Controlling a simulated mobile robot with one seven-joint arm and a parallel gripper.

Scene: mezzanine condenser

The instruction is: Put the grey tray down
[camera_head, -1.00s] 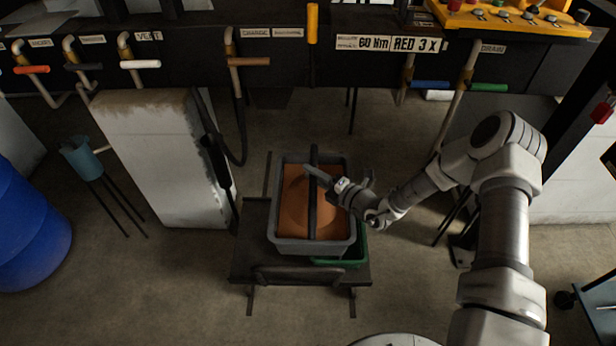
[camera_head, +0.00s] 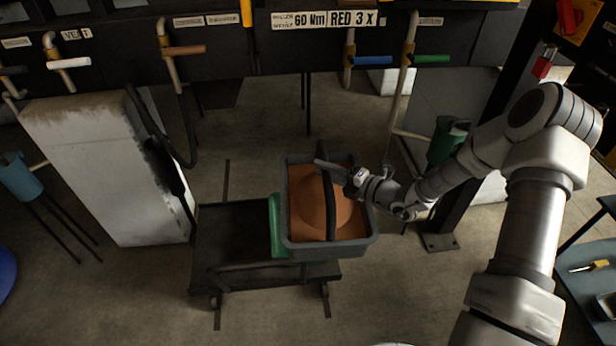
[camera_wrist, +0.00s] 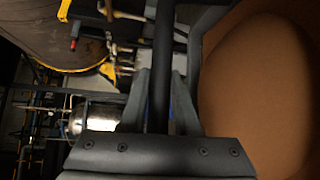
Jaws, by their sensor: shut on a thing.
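The grey tray (camera_head: 363,249) is a deep rectangular tub with a dark handle (camera_head: 329,205) arching over it. A rounded orange-brown thing (camera_head: 306,205) fills its inside. My gripper (camera_head: 332,168) is shut on the handle. In the wrist view the dark bar of the handle (camera_wrist: 163,55) runs between my gripper's two fingers (camera_wrist: 159,95), and the orange-brown thing (camera_wrist: 255,95) shows at the right. The tray looks level and overlaps the right end of the dark cart (camera_head: 232,235). Whether its underside touches anything is hidden.
A green tray (camera_head: 275,225) shows on the cart beside the grey tray's left side, partly hidden. The cart's left part is bare. A pale block (camera_head: 105,165) stands left of it. A dark post with a foot plate (camera_head: 440,242) stands at the right, with open floor before it.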

